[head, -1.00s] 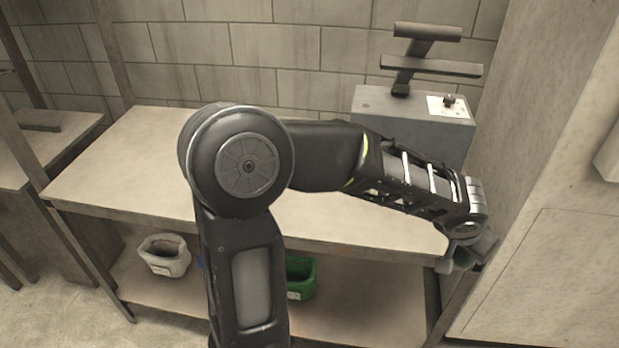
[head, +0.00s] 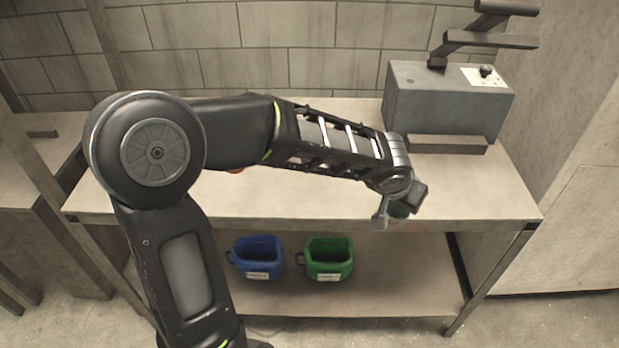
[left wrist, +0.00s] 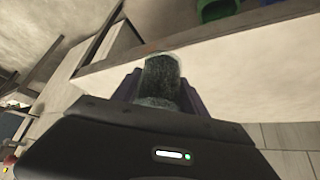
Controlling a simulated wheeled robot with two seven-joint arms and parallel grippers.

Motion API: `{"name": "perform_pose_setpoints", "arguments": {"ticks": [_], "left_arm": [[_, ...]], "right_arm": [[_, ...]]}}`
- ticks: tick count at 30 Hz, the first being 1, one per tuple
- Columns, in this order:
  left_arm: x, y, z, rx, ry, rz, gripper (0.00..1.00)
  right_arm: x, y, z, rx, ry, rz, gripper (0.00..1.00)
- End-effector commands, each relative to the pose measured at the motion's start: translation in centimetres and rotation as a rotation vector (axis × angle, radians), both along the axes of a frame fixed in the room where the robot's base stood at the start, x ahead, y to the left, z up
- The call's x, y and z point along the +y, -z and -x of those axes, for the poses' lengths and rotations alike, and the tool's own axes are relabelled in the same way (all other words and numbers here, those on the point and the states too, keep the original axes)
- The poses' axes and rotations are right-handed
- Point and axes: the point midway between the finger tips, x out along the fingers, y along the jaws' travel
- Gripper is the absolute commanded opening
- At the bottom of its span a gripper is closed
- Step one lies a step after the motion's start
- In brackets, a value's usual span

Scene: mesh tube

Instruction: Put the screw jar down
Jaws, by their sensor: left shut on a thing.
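My left gripper (head: 398,206) is at the front edge of the workbench (head: 300,196), right of its middle. It is shut on the screw jar (left wrist: 162,78), a clear jar with grey-green speckled contents, seen between the two fingers in the left wrist view. In the head view the jar is small and mostly hidden by the fingers. I cannot tell its exact height over the bench. My right gripper is not in view.
A grey machine (head: 445,100) with a lever stands at the back right of the bench. A blue bin (head: 257,257) and a green bin (head: 328,258) stand on the lower shelf (head: 390,290). The bench top before the machine is clear. A reddish thing shows partly behind my arm.

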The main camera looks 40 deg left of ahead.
Motion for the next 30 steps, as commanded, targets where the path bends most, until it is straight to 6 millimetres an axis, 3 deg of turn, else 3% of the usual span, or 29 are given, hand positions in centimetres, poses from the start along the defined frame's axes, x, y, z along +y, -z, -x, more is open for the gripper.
{"name": "perform_pose_setpoints", "arguments": {"ticks": [6, 11, 17, 23, 30], "left_arm": [[0.0, 0.0, 0.0, -0.001, 0.000, 0.000, 0.00], [0.3, 0.0, -0.2, -0.002, -0.007, 0.000, 0.00], [2.8, -0.2, -1.3, -0.004, -0.062, -0.005, 0.00], [8.4, -0.7, -3.0, -0.005, -0.175, -0.012, 0.00], [17.3, -2.1, -3.9, -0.004, -0.339, -0.010, 0.00]], "right_arm": [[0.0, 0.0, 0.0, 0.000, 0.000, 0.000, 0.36], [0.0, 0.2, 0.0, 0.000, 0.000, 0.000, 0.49], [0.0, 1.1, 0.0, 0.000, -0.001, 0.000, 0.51], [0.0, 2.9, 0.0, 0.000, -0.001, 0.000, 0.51], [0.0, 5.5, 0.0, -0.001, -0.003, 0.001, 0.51]]}}
